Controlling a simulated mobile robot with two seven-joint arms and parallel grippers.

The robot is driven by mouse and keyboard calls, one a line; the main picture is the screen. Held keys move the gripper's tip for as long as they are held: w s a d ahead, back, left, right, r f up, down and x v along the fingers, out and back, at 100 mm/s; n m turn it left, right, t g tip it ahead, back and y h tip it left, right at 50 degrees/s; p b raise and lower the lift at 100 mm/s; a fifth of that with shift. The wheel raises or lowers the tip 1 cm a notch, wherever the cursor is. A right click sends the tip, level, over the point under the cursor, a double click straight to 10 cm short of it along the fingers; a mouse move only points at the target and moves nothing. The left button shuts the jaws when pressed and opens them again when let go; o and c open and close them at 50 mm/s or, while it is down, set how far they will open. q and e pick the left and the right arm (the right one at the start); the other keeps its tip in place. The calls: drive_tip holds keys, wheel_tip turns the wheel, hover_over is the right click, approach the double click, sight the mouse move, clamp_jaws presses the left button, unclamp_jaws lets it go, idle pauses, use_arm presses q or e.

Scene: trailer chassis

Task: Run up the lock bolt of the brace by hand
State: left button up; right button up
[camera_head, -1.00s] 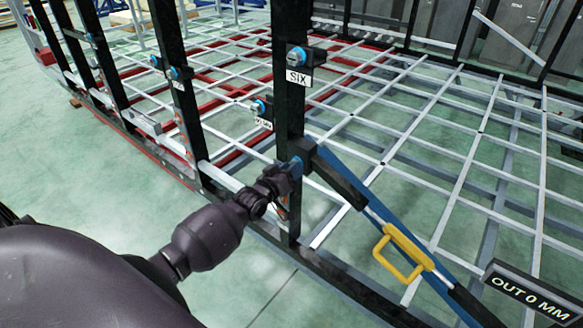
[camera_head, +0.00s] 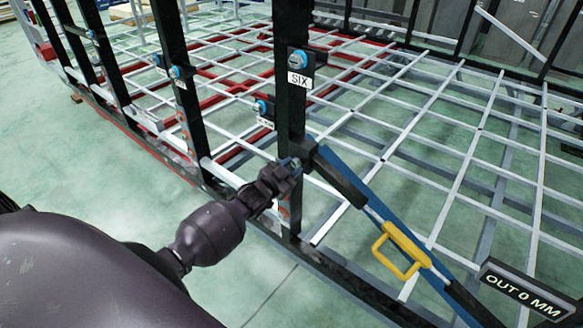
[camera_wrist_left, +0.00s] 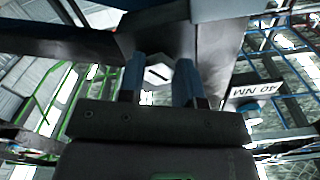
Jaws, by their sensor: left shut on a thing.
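The brace (camera_head: 385,215) is a blue and black bar with a yellow handle (camera_head: 400,250). It slopes from a black upright post down to the lower right. My left gripper (camera_head: 293,165) is at the brace's upper end, beside the post. In the left wrist view the pale, faceted head of the lock bolt (camera_wrist_left: 158,73) sits between the two blue fingers of my left gripper (camera_wrist_left: 158,84), which is shut on it. In the head view the gripper hides the bolt. My right gripper is not in view.
A sign (camera_head: 527,288) by the brace's lower end reads "OUT 0 MM". An open grid of grey bars (camera_head: 440,165) extends behind. Green floor is clear at the lower left.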

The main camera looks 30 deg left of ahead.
use_arm(q)
drive_tip(key=shift+s+f+m, duration=0.1)
drive_tip(key=shift+f+m, duration=0.1)
drive_tip(key=shift+m, duration=0.4)
drive_tip(key=o, duration=0.9)
drive_tip(key=shift+s+r, duration=0.1)
drive_tip(key=shift+r, duration=0.05)
drive_tip(key=s, duration=0.7)
drive_tip(key=s+a, duration=0.1)
drive_tip(key=s, duration=0.2)
drive_tip(key=shift+s, duration=0.3)
